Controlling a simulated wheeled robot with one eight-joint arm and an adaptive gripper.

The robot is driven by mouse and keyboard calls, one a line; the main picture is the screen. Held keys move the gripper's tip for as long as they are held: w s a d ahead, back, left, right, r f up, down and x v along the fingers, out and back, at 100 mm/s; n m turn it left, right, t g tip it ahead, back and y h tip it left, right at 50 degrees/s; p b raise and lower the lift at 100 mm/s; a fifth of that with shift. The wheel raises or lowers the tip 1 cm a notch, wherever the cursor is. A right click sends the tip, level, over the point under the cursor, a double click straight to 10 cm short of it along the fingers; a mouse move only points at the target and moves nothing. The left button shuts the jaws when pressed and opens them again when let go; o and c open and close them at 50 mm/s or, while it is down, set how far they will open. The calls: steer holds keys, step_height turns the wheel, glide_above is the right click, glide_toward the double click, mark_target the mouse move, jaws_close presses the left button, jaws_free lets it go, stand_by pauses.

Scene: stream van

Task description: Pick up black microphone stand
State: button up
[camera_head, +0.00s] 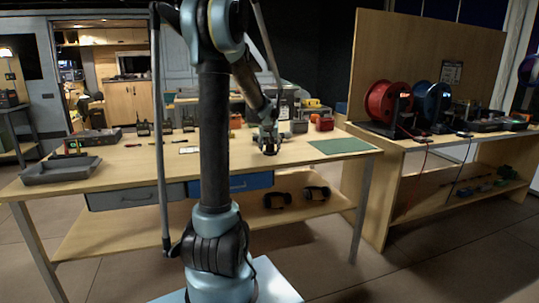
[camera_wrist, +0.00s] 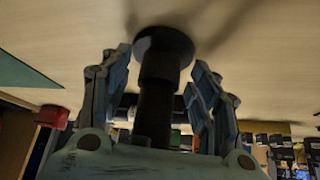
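The black microphone stand (camera_wrist: 156,95), with a round base and a thick upright post, shows in the wrist view, which looks upside down. Its base appears to rest on the wooden tabletop. My gripper (camera_wrist: 160,85) has one finger on each side of the post, with narrow gaps visible, so it looks open around the stand. In the head view my gripper (camera_head: 268,136) is low over the table, right of my arm column. The small dark shape of the stand (camera_head: 270,150) shows just under it.
The wooden table (camera_head: 120,160) holds a grey tray (camera_head: 60,170) at left, a green mat (camera_head: 340,146) and a red box (camera_head: 325,124) at right. Several handheld radios and boxes stand along the back. A second bench with red (camera_head: 388,102) and blue reels (camera_head: 432,102) is farther right.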

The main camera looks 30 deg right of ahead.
steer(key=c, duration=0.9)
